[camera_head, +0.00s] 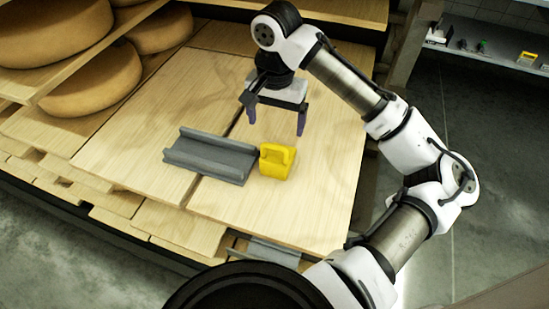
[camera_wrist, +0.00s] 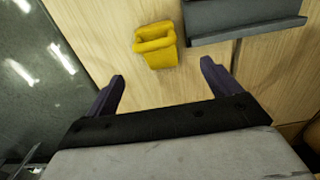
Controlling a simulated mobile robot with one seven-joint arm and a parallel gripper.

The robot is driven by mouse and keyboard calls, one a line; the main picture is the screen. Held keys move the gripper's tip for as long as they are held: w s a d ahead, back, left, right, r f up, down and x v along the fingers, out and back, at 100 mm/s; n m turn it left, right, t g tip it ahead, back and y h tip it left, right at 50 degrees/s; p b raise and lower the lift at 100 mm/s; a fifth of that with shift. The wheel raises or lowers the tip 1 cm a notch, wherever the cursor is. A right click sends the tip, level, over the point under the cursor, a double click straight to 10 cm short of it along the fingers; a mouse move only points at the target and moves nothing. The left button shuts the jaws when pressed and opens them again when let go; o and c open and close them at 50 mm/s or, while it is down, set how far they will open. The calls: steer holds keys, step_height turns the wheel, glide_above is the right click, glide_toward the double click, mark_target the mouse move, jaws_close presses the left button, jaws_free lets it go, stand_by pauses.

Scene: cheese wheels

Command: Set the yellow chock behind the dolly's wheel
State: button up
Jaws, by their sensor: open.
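The yellow chock (camera_head: 276,163) sits on the wooden boards, close to the right end of a grey channel-shaped piece (camera_head: 210,154). It has a raised handle-like loop on top. My gripper (camera_head: 275,122) is open and empty, above the boards and behind the chock as the head view shows it. In the wrist view the chock (camera_wrist: 157,48) lies beyond and between the open fingertips (camera_wrist: 162,72), apart from them. The grey piece (camera_wrist: 240,18) shows at the top right there. I see no dolly or wheel that I can make out for sure.
Large cheese wheels (camera_head: 95,82) lie on wooden shelves (camera_head: 100,55) at the left. The boards (camera_head: 325,185) right of the chock are bare. A shelf with small items (camera_head: 490,52) stands at the far right. Grey floor (camera_head: 480,200) lies beyond the boards' right edge.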

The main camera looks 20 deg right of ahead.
glide_above(278, 153)
steer(key=f, duration=0.6)
steer(key=shift+s+a, duration=0.1)
steer(key=shift+a, duration=0.2)
steer(key=shift+d+f+p, duration=0.15)
steer(key=shift+f+p, duration=0.15)
steer(key=shift+f, duration=1)
steer(key=shift+d+f+p, duration=0.1)
steer(key=shift+f+p, duration=0.2)
steer(key=shift+f, duration=1)
steer(key=c, duration=1.4)
steer(key=shift+r, duration=0.15)
step_height(278, 153, up, 20)
steer(key=shift+b, duration=0.35)
